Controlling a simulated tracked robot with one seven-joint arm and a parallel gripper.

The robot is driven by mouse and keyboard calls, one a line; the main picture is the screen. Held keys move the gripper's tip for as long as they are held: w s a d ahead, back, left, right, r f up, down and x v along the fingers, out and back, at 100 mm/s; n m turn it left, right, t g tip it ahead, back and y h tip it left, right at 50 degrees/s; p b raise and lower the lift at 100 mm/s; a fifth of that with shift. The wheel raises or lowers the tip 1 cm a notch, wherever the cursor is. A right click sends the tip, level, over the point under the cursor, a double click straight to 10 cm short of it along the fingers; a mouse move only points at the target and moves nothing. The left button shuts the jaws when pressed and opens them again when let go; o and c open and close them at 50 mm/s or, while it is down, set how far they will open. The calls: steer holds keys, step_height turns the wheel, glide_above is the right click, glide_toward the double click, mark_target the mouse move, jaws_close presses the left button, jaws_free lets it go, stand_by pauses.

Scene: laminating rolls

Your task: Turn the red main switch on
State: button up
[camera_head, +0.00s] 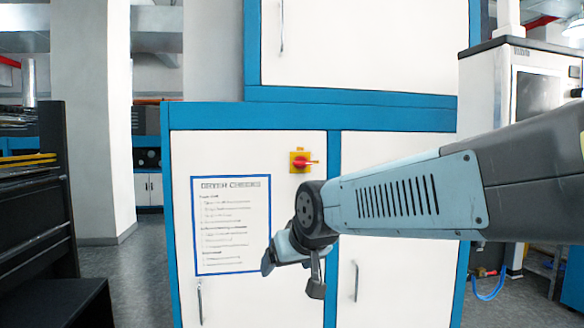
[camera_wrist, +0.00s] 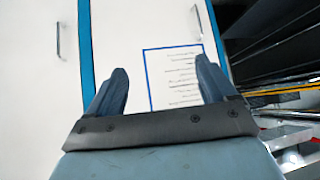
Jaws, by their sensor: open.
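The red main switch (camera_head: 301,161) is a red rotary handle on a yellow square plate, mounted high on the left door of a white cabinet with blue edges. Its red handle looks roughly sideways, pointing right. My gripper (camera_head: 291,277) is in front of the cabinet, below the switch and near the lower right of the posted sheet. It also shows in the wrist view (camera_wrist: 165,85), with its two fingers spread apart and nothing between them. The switch does not show in the wrist view.
A blue-framed printed sheet (camera_head: 232,225) is on the left door; it also shows in the wrist view (camera_wrist: 174,76). Door handles (camera_head: 199,301) stick out low. A black rack (camera_head: 40,200) stands at the left, and a white machine (camera_head: 515,85) at the right.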

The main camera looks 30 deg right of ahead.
steer(key=shift+o, duration=0.6)
steer(key=w+d+r+t+h, duration=0.1)
steer(key=w+d+r+t, duration=0.1)
steer(key=w, duration=0.3)
steer(key=w+d+r+m+t+h, duration=0.1)
steer(key=w+d+r+t, duration=0.1)
steer(key=w+d, duration=0.3)
steer(key=shift+w+d+r+t, duration=0.25)
steer(key=shift+w+t, duration=0.25)
steer(key=shift+t, duration=0.4)
steer(key=m+t+h, duration=0.1)
steer(key=t+h, duration=0.3)
steer(key=t, duration=0.3)
glide_toward(303, 165)
steer(key=x, duration=0.9)
steer(key=shift+w+d+r, duration=0.1)
steer(key=shift+w, duration=0.2)
steer(key=c, duration=1)
